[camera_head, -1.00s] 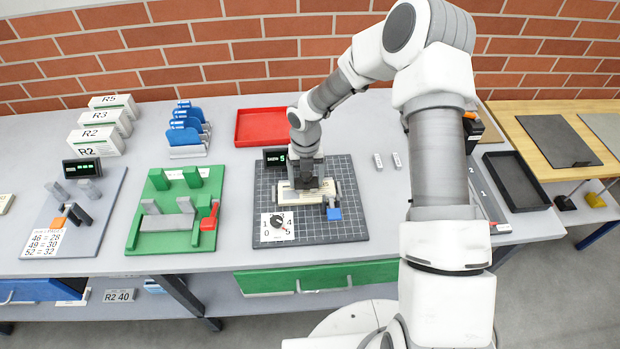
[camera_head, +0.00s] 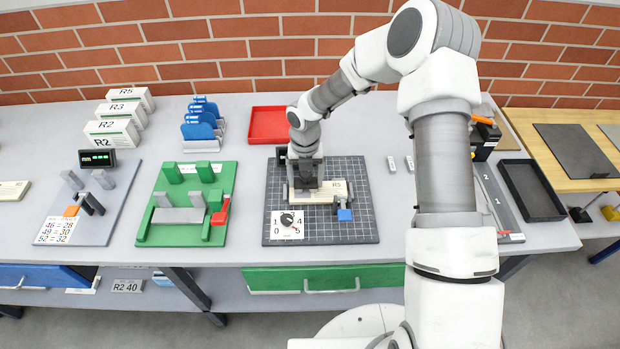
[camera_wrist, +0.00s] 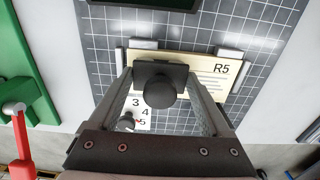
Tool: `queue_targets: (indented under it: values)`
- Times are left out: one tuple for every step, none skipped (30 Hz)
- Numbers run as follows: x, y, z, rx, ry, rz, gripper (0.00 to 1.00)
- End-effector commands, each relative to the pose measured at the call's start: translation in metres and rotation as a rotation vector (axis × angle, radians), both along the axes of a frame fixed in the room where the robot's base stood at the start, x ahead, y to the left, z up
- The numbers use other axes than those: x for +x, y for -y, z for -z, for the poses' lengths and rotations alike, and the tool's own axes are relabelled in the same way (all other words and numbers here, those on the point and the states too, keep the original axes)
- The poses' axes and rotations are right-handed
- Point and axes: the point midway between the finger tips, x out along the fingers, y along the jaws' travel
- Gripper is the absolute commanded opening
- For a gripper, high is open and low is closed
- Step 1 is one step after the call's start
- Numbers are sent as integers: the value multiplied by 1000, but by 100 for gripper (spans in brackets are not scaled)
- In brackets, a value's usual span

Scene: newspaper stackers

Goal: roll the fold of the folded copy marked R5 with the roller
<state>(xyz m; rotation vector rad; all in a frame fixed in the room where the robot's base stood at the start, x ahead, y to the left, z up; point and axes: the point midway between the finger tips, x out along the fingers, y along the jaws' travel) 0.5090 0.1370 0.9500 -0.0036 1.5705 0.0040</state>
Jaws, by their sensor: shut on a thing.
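The folded copy marked R5 (camera_head: 327,186) lies on the dark gridded board (camera_head: 358,222). In the wrist view the copy (camera_wrist: 219,82) shows its R5 mark at the right, between grey metal pieces. My gripper (camera_head: 307,188) is above the left part of the copy. In the wrist view its fingers (camera_wrist: 168,100) are shut on a dark roller (camera_wrist: 160,90) with a round black knob. The roller is over the copy's left part and hides it. Whether the roller touches the paper I cannot tell.
A dial card (camera_head: 287,225) and a blue-topped piece (camera_head: 344,213) are at the board's front. A green fixture (camera_head: 188,204) stands to the left, a red tray (camera_head: 268,125) behind. Two small grey pieces (camera_head: 400,163) lie right of the board.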

Motion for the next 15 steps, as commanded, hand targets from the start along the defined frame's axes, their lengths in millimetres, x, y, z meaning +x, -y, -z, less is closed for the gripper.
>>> queue_targets:
  values:
    - [0,-1,0,0,0,0,9]
    - [0,0,0,0,0,0,9]
    - [0,1,0,0,0,0,9]
    - [0,1,0,0,0,1,9]
    - [0,2,0,0,0,1,9]
    - [0,4,0,0,0,2,9]
    - [0,6,0,0,0,2,9]
    - [0,7,0,0,0,3,9]
    - [0,9,0,0,0,3,9]
    - [0,11,0,0,0,3,9]
    - [0,12,0,0,0,3,9]
    - [0,14,0,0,0,2,9]
    - [0,15,0,0,0,2,9]
    - [0,16,0,0,0,2,9]
    - [0,17,0,0,0,1,9]
